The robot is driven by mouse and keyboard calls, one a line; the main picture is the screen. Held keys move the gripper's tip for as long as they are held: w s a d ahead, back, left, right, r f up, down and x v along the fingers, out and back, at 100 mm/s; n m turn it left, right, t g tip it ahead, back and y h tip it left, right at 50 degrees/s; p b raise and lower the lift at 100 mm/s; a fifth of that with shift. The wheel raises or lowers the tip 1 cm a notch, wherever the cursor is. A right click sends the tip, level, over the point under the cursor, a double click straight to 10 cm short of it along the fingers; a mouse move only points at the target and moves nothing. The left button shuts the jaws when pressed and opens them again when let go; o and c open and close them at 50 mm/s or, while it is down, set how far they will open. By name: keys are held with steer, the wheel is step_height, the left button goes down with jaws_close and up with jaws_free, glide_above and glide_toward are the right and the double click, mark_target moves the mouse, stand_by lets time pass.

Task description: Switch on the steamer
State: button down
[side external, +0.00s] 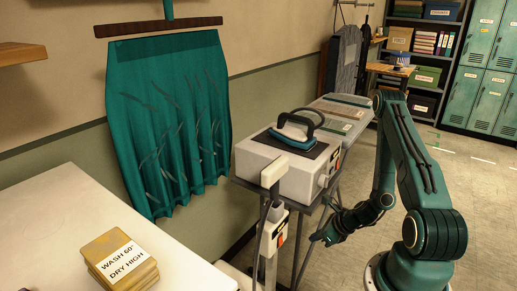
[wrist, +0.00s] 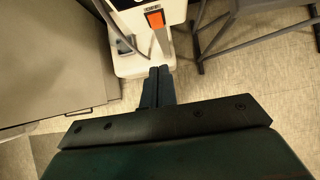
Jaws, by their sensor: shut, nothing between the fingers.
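The steamer (side external: 268,244) stands upright in front of the ironing table in the side view, a pale unit with a head on top and a dark hose. An orange-red switch (side external: 282,239) is on the side facing my arm. In the wrist view the steamer's white body (wrist: 133,62) is at the top centre, with the orange switch (wrist: 155,19) near the top edge. My gripper (side external: 317,238) is to the right of the steamer in the side view, apart from it. In the wrist view the gripper's fingers (wrist: 158,72) are together and empty, below the switch in the picture.
A white box with an iron (side external: 291,133) is on the table behind the steamer. Dark table legs (wrist: 201,45) are to the right in the wrist view. A white counter with cards (side external: 121,262) is at left. A teal skirt (side external: 170,120) hangs at the wall.

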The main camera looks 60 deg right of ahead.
mark_target(281, 241)
steer(key=shift+f, duration=0.1)
steer(key=shift+s+f, duration=0.15)
steer(key=shift+f, duration=0.5)
steer(key=shift+f, duration=0.1)
steer(key=w+r+x, duration=0.1)
steer(key=w+x, duration=0.1)
steer(key=x, duration=1)
steer(key=shift+w+r, duration=0.2)
steer(key=shift+w, duration=0.15)
stand_by(0.4)
